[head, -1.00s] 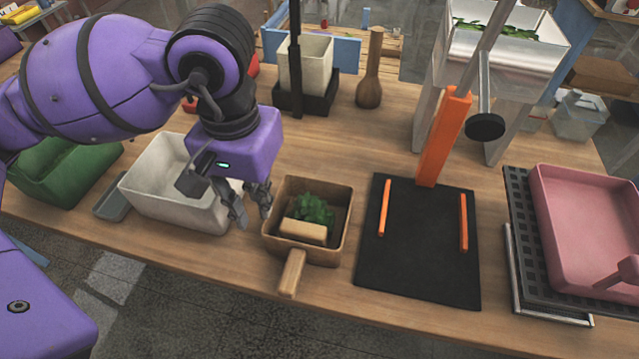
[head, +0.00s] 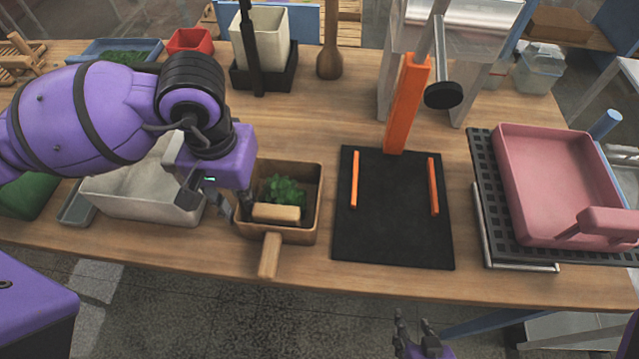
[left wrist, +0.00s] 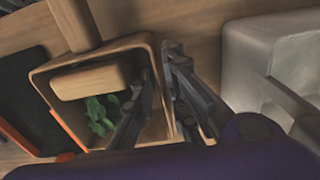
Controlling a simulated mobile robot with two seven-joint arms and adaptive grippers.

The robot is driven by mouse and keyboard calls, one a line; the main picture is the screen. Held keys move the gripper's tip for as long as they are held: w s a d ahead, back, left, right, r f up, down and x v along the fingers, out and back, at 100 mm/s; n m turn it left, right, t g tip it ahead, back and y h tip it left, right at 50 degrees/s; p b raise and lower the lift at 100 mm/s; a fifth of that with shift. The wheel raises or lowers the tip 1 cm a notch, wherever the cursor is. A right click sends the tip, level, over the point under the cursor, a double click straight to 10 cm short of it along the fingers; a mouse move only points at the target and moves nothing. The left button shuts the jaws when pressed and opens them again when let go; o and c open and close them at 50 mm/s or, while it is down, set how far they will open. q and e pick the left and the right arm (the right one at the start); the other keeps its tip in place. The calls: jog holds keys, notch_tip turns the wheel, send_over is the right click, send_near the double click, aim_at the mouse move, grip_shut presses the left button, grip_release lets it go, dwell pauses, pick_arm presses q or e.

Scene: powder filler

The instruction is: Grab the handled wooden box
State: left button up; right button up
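The handled wooden box (head: 312,222) stands on the table, its handle (head: 270,256) pointing to the front edge. It holds green leaves (head: 284,189) and a light wooden block (head: 277,212). My left gripper (head: 236,208) is at the box's left wall. In the left wrist view, the left gripper (left wrist: 158,95) is open, with one finger inside the box (left wrist: 148,50) and the other outside, the side wall between them. I cannot tell whether either finger touches the wall. My right gripper (head: 415,335) is low at the bottom edge, fingers apart and empty.
A white bin (head: 140,195) stands close left of the box. A black mat (head: 392,230) with orange bars lies to the right, beside an orange post (head: 408,105). A pink tray (head: 545,175) sits further right. A wooden pestle-like object (head: 329,50) stands behind.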

pick_arm(q)
jog(key=shift+c, duration=0.3)
grip_shut()
jog(key=shift+r, duration=0.15)
